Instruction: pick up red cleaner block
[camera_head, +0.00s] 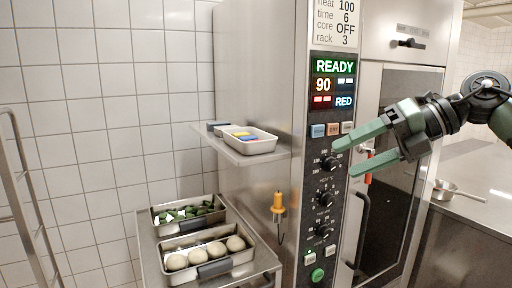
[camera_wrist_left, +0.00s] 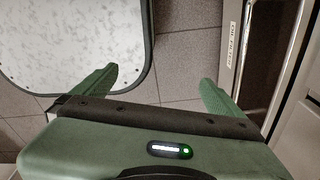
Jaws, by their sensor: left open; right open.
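A white tray (camera_head: 250,146) sits on the small metal shelf at the oven's left side. Small coloured blocks (camera_head: 243,135) lie in it; yellow and blue show, but I cannot clearly make out a red one behind the tray's wall. My right gripper (camera_head: 345,158) is open and empty in front of the oven's control panel, to the right of the tray and apart from it. My left gripper (camera_wrist_left: 159,80) shows only in the left wrist view, open and empty, with tiled floor between its fingers.
The steel oven has a panel with knobs (camera_head: 327,163) and a door handle (camera_head: 361,230). Below the shelf, a trolley holds a pan of green pieces (camera_head: 160,229) and a pan of round dough-like balls (camera_head: 166,247). A saucepan (camera_head: 446,188) stands on the right counter. A rack stands at left.

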